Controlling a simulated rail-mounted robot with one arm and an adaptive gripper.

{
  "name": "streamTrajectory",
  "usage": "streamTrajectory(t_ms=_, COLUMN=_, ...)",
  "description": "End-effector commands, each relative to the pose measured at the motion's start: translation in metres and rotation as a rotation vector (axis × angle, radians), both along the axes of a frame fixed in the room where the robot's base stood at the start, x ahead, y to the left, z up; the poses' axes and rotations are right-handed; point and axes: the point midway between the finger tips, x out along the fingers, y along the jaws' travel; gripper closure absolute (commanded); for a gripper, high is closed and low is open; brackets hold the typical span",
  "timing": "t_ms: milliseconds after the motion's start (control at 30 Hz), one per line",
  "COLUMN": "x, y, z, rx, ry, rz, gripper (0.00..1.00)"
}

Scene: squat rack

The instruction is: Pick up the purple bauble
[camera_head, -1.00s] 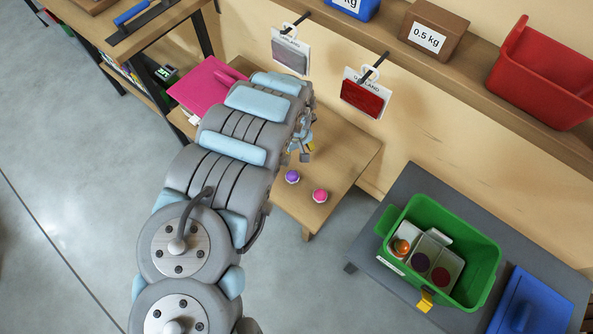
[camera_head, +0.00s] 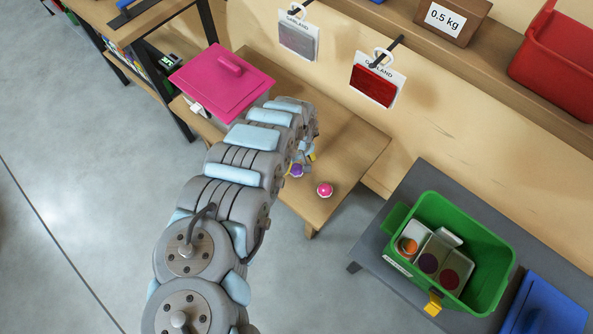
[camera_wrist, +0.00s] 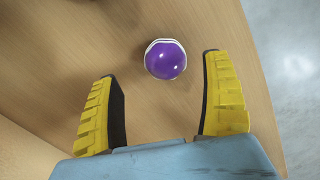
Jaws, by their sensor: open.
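The purple bauble (camera_head: 296,171) sits on the low wooden table, close to the end of my arm in the head view. In the wrist view the purple bauble (camera_wrist: 165,60) is round and glossy with a white rim around it. My gripper (camera_wrist: 160,85) is open, with its two yellow ridged fingers spread apart. The bauble lies beyond the fingertips, between their lines and nearer the right finger. Nothing is between the fingers. In the head view my gripper (camera_head: 304,160) is small and partly hidden by my arm.
A pink bauble (camera_head: 325,190) sits right of the purple one on the wooden table (camera_head: 350,150). A magenta lidded box (camera_head: 222,82) stands at the left. A green bin (camera_head: 480,235) with several items stands on a grey table at right. Garland packs (camera_head: 373,86) hang behind.

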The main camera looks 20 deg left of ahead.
Motion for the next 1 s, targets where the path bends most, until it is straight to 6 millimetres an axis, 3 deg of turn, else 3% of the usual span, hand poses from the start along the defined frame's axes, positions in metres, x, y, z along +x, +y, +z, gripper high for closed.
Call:
streamTrajectory(t_ms=367, x=0.001, y=0.003, z=-0.016, rx=0.001, ry=-0.005, rz=0.002, gripper=0.19)
streamTrajectory(t_ms=767, x=0.001, y=0.009, z=-0.059, rx=0.001, ry=-0.004, rz=0.003, gripper=0.19)
streamTrajectory(t_ms=1000, x=0.000, y=0.010, z=-0.061, rx=0.002, ry=-0.002, rz=0.001, gripper=0.19)
